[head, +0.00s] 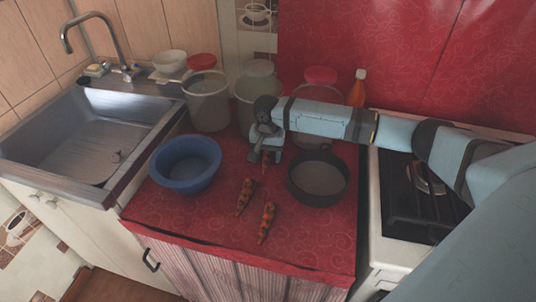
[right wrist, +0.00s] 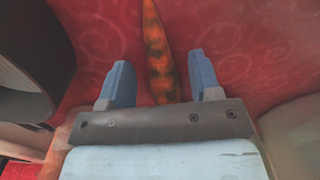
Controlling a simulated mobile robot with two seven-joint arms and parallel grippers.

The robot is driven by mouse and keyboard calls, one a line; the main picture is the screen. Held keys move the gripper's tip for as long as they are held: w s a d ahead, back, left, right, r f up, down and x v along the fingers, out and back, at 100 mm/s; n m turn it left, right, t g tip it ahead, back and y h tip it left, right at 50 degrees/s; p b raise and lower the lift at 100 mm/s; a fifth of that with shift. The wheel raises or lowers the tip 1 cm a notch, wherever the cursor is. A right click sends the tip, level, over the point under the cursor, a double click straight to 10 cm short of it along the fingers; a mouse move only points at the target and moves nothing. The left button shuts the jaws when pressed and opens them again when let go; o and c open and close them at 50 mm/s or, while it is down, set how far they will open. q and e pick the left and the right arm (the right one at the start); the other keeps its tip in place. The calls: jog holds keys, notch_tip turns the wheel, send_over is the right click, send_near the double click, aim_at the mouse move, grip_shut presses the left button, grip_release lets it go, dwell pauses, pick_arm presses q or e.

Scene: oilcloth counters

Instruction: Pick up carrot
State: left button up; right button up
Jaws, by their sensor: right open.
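Three orange carrots with dark patches lie on the red oilcloth counter (head: 210,222). The left carrot (head: 244,196) and the front carrot (head: 266,222) lie in the open in the head view. The back carrot (head: 265,160) is partly hidden by my right gripper (head: 262,153). In the right wrist view, a carrot (right wrist: 158,55) runs lengthwise between the two blue fingers of my right gripper (right wrist: 160,85), with a gap on each side. The gripper is open and not holding it. My left gripper is not in view.
A blue bowl (head: 186,163) stands left of the carrots and a dark pan (head: 319,178) right of them. Several jars, including a clear one (head: 207,104), stand behind. The sink (head: 80,135) is left, the stove (head: 398,205) right.

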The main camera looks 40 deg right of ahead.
aim_at(267, 155)
jog(key=c, duration=1)
jog(key=shift+r, duration=0.15)
notch_tip(267, 155, up, 20)
jog(key=p, duration=0.3)
